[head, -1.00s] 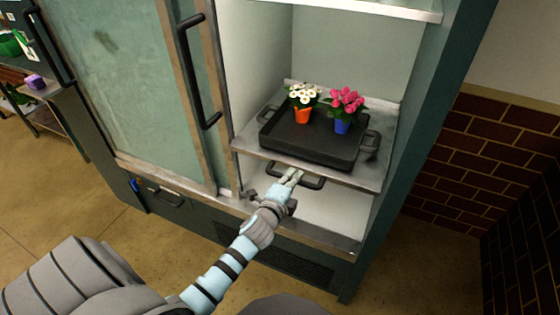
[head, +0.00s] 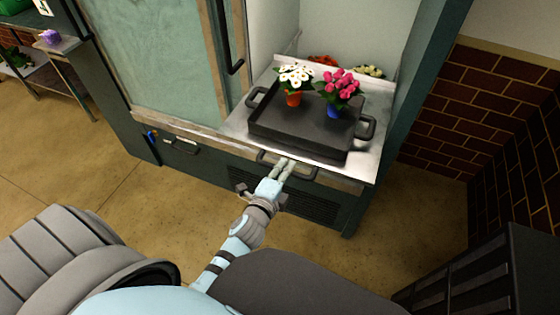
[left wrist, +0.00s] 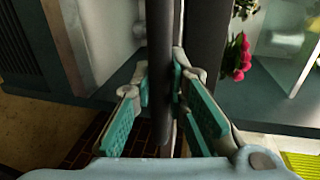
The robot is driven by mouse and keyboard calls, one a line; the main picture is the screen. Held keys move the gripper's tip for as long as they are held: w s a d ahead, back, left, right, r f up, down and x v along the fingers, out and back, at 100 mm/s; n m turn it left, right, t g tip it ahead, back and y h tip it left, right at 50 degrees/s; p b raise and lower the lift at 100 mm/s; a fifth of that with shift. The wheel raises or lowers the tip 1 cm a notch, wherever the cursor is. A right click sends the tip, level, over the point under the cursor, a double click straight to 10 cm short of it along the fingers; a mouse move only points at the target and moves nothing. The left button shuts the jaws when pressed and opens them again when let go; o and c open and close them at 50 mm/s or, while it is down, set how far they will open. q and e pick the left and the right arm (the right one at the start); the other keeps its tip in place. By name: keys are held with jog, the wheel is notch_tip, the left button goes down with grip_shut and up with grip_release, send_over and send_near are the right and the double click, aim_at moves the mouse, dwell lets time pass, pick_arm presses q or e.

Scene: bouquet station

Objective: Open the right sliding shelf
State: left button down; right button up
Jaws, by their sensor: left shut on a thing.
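The right sliding shelf (head: 366,160) is a metal shelf in the cabinet's open right bay, slid out past the cabinet front in the head view. Its dark bar handle (head: 305,178) is on the front edge. My left gripper (head: 284,168) is shut on this handle. In the left wrist view, the handle (left wrist: 160,65) runs upright between the two teal-padded fingers (left wrist: 162,88). A black tray (head: 300,140) on the shelf carries a white-flowered plant in an orange pot (head: 293,100) and a pink-flowered plant in a blue pot (head: 334,111). My right gripper is not in view.
A frosted sliding door (head: 150,60) with a black handle (head: 232,45) covers the left bay. More orange and white flowers (head: 369,71) show behind the shelf. A brick wall (head: 480,100) stands to the right. The floor (head: 100,160) in front is open.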

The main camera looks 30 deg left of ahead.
pick_arm(q)
jog(key=shift+s, duration=0.35)
jog(key=c, duration=1.6)
grip_release()
jog(key=shift+o, duration=0.2)
jog(key=v, duration=1.2)
